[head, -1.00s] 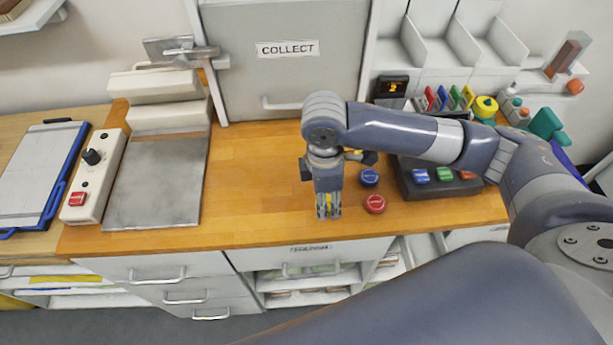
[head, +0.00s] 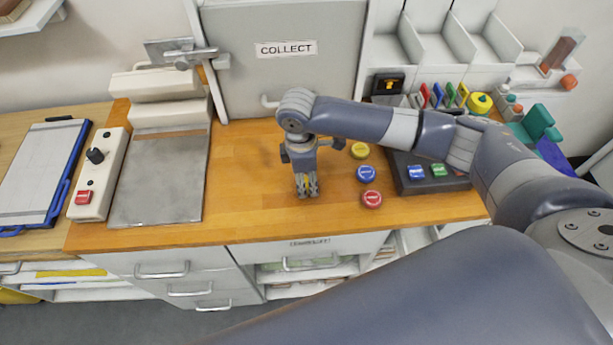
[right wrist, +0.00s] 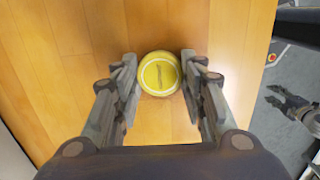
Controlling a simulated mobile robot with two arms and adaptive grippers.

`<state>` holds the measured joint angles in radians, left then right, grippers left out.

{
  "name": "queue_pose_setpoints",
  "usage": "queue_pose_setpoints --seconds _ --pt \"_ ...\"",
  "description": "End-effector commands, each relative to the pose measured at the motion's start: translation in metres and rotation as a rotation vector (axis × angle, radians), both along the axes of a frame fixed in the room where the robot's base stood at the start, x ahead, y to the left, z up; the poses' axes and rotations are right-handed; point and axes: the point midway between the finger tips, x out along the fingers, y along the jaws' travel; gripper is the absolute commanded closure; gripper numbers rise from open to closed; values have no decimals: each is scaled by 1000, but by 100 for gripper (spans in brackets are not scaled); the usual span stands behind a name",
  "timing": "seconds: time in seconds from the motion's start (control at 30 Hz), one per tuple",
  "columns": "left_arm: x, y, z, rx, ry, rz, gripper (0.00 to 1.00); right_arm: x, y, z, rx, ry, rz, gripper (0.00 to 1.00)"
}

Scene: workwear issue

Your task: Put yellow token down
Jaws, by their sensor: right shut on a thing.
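My right gripper (head: 306,192) is upright over the wooden counter, left of the loose tokens. It is shut on a round yellow token (right wrist: 159,73), which sits between its fingertips in the right wrist view. In the head view the fingers mostly hide this token. Whether it touches the wood I cannot tell. Another yellow token (head: 360,150), a blue token (head: 366,173) and a red token (head: 371,199) lie in a row to the right of the gripper. What looks like my left gripper (right wrist: 288,102) shows small at the right of the right wrist view, over the floor.
A grey plate (head: 158,180) and a control box with a red button (head: 84,197) are on the left. A dark tray (head: 405,186) with coloured tokens is on the right. The grey COLLECT hatch (head: 290,80) stands behind. Bare counter (head: 242,185) lies left of the gripper.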

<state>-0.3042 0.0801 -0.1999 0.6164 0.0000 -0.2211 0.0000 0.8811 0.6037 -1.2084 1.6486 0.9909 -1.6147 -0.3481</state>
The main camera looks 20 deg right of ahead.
Motion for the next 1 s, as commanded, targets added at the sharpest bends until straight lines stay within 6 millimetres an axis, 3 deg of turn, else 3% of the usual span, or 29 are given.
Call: queue_pose_setpoints --seconds 0.17,0.2,0.27,0.3,0.73,1.0 --pt "13 -1 1 -2 -20 0 60 0 0 -2 0 1 -1 80" --pt "14 -1 1 -3 -22 0 60 0 0 -2 0 0 -1 57" --pt "14 -1 1 -3 -22 0 60 0 0 -2 0 0 -1 43" --pt "14 -1 1 -3 -22 0 60 0 0 -2 0 0 -1 41" --pt "5 0 -3 -1 -8 0 60 1 1 7 2 -4 -1 41" --pt "4 0 -17 -1 -7 0 60 3 5 58 2 -6 0 41"
